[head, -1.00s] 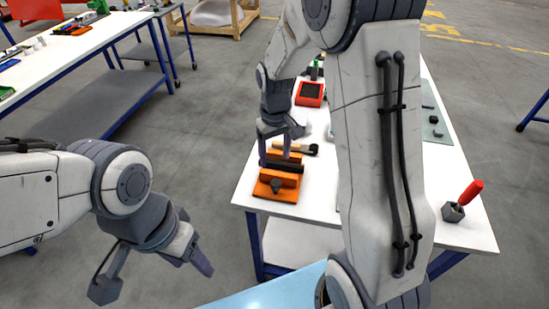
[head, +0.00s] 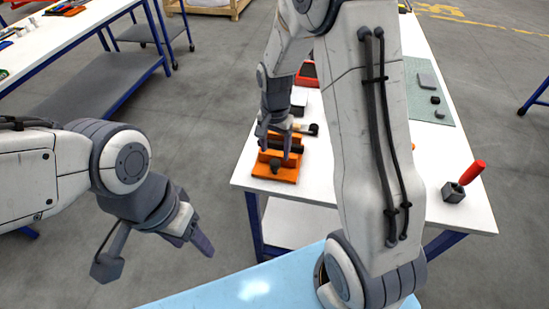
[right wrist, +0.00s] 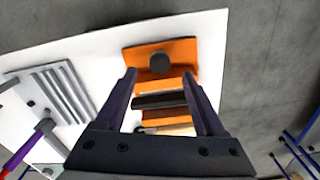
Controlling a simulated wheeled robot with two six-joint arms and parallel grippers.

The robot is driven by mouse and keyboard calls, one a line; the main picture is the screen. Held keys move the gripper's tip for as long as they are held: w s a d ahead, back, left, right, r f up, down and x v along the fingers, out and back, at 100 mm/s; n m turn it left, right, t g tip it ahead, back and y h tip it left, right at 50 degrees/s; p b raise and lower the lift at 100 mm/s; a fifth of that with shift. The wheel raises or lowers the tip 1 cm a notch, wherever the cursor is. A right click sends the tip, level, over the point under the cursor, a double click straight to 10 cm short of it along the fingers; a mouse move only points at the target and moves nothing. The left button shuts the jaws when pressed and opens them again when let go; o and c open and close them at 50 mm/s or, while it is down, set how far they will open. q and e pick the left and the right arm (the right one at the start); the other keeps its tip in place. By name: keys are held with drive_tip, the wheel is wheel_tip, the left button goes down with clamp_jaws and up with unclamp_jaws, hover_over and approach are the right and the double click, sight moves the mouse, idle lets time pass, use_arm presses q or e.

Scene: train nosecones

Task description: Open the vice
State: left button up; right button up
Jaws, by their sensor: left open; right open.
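The orange vice (head: 270,175) stands at the near left corner of the white table, with a dark round knob on its near end and a dark bar across its middle. My right gripper (head: 278,142) is above it, pointing down, and hides part of it. In the right wrist view the vice (right wrist: 160,50) shows beyond and between the spread fingers of my right gripper (right wrist: 160,76), which is open with nothing gripped. Whether a finger touches the vice cannot be told. My left gripper (head: 152,255) is open and empty, off the table at the lower left.
The white table (head: 320,185) also holds a dark block with a red-handled tool (head: 462,182) at right, a green mat (head: 425,90) with small dark parts, and a red bin (head: 307,76). A grey ridged block (right wrist: 60,90) shows in the right wrist view. Another workbench (head: 60,40) stands at far left.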

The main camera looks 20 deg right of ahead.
sight(275, 161)
wheel_tip(275, 161, down, 5)
drive_tip(key=shift+r, duration=0.1)
idle(0.3)
clamp_jaws()
drive_tip(key=shift+n, duration=0.4)
drive_tip(key=n+p, duration=0.1)
drive_tip(key=n, duration=0.4)
drive_tip(key=shift+w, duration=0.1)
drive_tip(key=n, duration=0.5)
drive_tip(key=shift+n, duration=0.4)
